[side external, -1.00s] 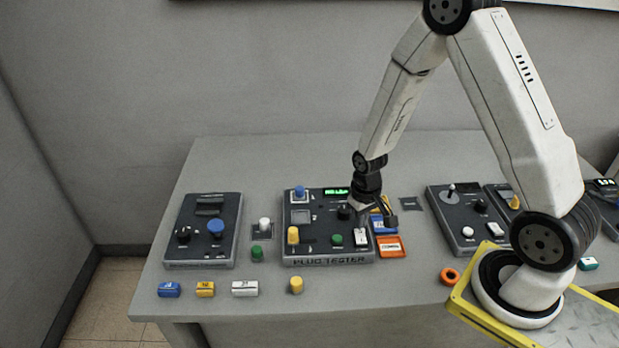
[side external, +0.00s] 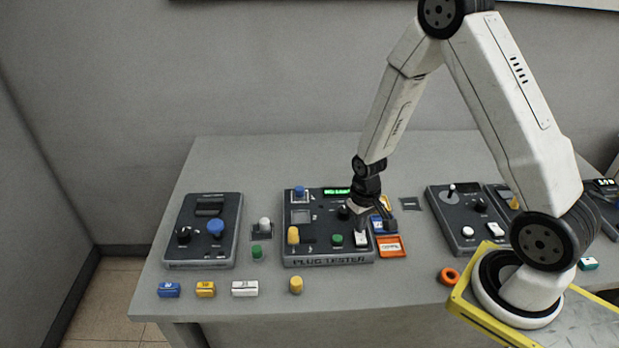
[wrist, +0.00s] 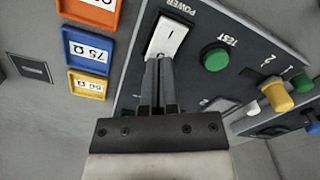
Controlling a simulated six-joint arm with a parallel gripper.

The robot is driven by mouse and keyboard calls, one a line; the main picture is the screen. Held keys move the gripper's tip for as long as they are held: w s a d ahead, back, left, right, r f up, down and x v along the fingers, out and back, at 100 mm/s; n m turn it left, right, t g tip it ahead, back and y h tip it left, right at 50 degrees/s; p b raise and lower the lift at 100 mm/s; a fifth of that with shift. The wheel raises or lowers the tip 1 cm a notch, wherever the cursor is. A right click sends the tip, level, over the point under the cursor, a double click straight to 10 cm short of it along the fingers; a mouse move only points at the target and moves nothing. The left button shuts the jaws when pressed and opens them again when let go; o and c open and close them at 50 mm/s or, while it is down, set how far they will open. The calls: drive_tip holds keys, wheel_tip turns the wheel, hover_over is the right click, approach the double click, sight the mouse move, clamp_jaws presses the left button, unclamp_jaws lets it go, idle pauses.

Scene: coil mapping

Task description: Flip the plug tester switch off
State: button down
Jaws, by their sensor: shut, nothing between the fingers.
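The plug tester (side external: 328,259) is a dark panel at the middle of the table, with a lit green display (side external: 337,191). Its white rocker switch (wrist: 169,38), labelled POWER, shows in the wrist view, and in the side view it is at the panel's right (side external: 361,239). My gripper (wrist: 158,64) is shut and empty. Its fingertips are at the switch's lower end in the wrist view, overlapping it; I cannot tell whether they press on it. The fingers hide that end of the switch.
A green TEST button (wrist: 215,59) is beside the switch. Orange (side external: 390,248), blue and yellow trays lie right of the tester. Another panel (side external: 204,250) stands at left. Small coloured plugs, such as a yellow one (side external: 296,285), lie along the front.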

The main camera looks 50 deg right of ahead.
drive_tip(key=shift+f, duration=0.35)
idle(0.4)
drive_tip(key=shift+r, duration=3.5)
drive_tip(key=s+a+r+n+t, duration=0.2)
drive_tip(key=s+a+r+n, duration=0.1)
drive_tip(key=s+a+r, duration=0.2)
drive_tip(key=shift+s+a+r+t, duration=0.2)
drive_tip(key=shift+a+r+t, duration=0.1)
drive_tip(key=shift+a+r, duration=1.3)
drive_tip(key=shift+d+r, duration=0.25)
